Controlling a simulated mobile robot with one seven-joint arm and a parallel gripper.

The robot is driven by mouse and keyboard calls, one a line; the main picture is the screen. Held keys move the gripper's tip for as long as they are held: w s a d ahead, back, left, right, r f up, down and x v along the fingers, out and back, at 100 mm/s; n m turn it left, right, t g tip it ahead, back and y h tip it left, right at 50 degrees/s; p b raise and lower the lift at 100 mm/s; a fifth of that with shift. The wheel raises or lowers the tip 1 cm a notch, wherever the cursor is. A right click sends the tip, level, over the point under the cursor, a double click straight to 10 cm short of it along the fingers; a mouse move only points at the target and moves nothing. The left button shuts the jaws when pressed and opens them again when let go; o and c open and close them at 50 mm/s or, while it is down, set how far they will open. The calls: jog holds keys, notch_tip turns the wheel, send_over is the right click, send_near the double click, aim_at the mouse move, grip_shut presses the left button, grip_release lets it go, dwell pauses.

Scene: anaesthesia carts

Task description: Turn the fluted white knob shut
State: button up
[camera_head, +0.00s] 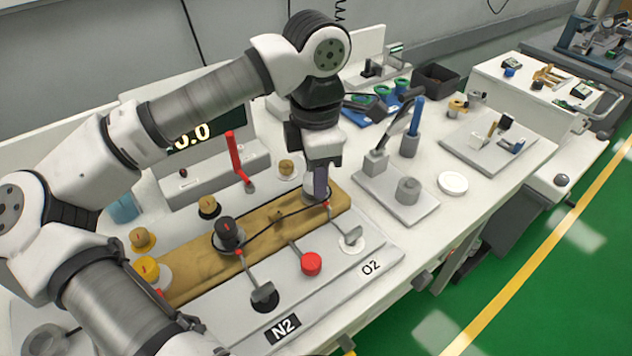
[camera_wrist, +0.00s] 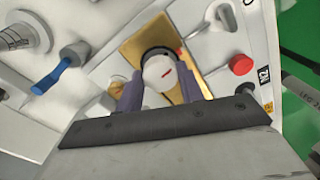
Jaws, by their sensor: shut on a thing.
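The white knob (camera_wrist: 158,72) with a red mark on its face sits at the end of a wooden-coloured board. In the wrist view it lies between the two purple-grey fingers of my gripper (camera_wrist: 163,88), which are shut on its sides. In the head view my gripper (camera_head: 320,184) points straight down over the knob (camera_head: 308,184), at the right end of the board (camera_head: 185,274). The fingers hide much of the knob there, and its fluting is too small to make out.
A black knob (camera_head: 228,232) stands on the same board, with a thin black cable near it. A red knob (camera_head: 311,263), a yellow knob (camera_head: 146,269) and a red upright lever (camera_head: 236,158) are close by. A grey plate with a grey cylinder (camera_head: 408,190) lies to the right.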

jog(key=shift+m+b, duration=0.65)
jog(key=shift+m, duration=0.45)
jog(key=o, duration=1)
notch_tip(320, 180, up, 14)
jog(key=shift+f, duration=0.1)
